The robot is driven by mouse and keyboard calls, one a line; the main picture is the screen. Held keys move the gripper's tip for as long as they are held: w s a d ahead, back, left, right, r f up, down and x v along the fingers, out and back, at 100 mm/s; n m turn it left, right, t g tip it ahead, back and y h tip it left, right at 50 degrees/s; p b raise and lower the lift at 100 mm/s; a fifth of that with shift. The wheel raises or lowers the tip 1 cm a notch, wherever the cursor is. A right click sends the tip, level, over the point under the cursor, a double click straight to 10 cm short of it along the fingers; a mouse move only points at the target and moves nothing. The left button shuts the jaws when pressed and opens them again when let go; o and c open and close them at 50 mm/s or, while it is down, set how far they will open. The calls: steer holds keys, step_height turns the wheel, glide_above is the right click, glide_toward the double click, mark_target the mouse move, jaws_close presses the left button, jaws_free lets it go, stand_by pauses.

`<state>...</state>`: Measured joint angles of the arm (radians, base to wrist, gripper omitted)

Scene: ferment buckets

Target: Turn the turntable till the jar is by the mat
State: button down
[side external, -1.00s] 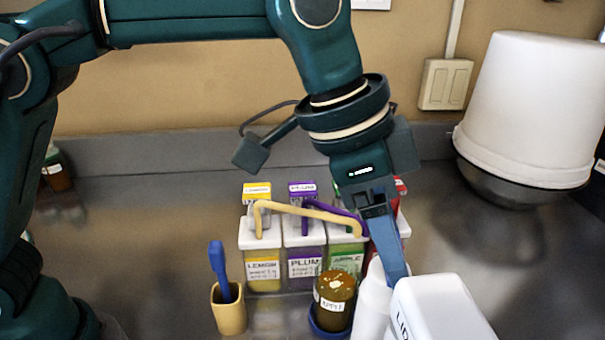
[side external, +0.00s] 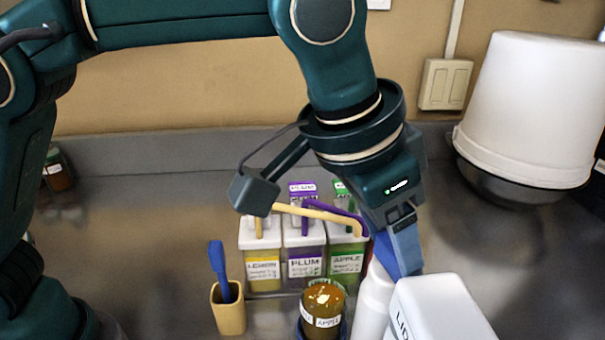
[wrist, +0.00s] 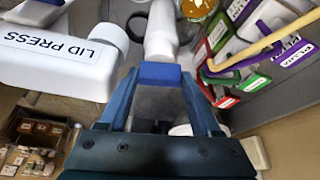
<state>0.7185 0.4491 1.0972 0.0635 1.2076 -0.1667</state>
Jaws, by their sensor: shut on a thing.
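The amber jar (side external: 322,311) with white labels stands upright at the bottom of the side external view; its top shows at the upper edge of the wrist view (wrist: 197,8). A blue rim shows beside its base, perhaps the turntable, mostly hidden. My gripper (side external: 408,268) is low, to the right of the jar, behind the white lid press. In the wrist view its fingers (wrist: 162,90) are closed around a blue block (wrist: 160,74) at the near end of a white bottle-like piece (wrist: 160,35); whether these are joined is unclear. I cannot make out the mat.
The white lid press (side external: 438,308) stands close in front of my gripper. Lemon, plum and apple containers (side external: 303,262) stand behind the jar, with a tan bar (side external: 310,212) across them. A tan cup (side external: 228,312) with a blue tool is left. A white bucket (side external: 530,110) is back right.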

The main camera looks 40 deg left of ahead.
steer(key=shift+r, duration=0.1)
stand_by(0.4)
steer(key=shift+c, duration=1.8)
jaws_free()
steer(key=shift+v, duration=2.55)
steer(key=shift+s, duration=0.1)
